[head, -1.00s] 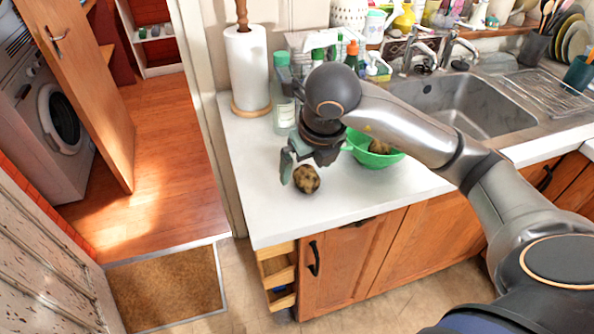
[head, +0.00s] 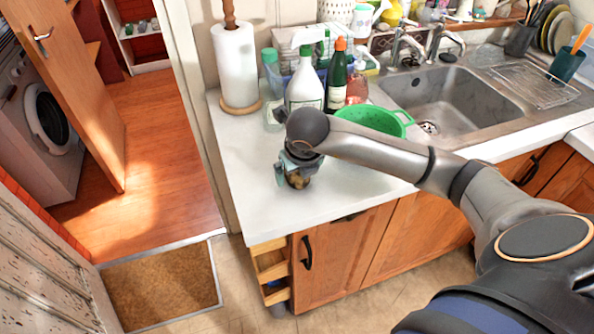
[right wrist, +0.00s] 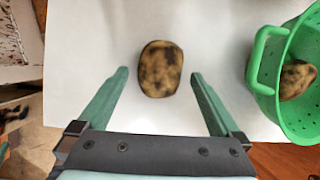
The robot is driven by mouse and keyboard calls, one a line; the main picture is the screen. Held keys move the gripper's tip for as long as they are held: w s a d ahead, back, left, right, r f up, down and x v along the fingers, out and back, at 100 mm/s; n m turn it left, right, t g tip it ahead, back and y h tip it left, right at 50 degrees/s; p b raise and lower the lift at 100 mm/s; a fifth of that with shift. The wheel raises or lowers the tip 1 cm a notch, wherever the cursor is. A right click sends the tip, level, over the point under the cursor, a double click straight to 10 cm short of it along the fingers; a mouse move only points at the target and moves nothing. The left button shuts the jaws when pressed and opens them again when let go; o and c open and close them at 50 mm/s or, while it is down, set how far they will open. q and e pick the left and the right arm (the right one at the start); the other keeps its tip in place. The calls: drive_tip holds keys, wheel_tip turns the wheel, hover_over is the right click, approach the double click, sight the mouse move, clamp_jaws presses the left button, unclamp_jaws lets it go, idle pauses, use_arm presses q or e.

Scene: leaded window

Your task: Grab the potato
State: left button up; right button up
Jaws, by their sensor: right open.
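A brown, dark-spotted potato (right wrist: 160,69) lies on the white counter. In the right wrist view it sits centred just ahead of my right gripper (right wrist: 159,76), whose two green fingers are apart on either side of its near end. In the head view the potato (head: 298,181) is partly hidden by my right gripper (head: 290,178), which points down over it. The gripper is open and empty. A second potato (right wrist: 297,79) lies in the green colander (right wrist: 262,62). My left gripper is not in view.
The green colander (head: 385,122) stands behind my right arm beside the sink (head: 450,100). Bottles, including a white one (head: 304,88), and a paper towel roll (head: 236,65) stand at the back. The counter's front-left area (head: 255,215) is clear.

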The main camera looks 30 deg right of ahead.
drive_tip(key=shift+w+f, duration=0.2)
drive_tip(key=shift+f, duration=0.35)
drive_tip(key=c, duration=1.5)
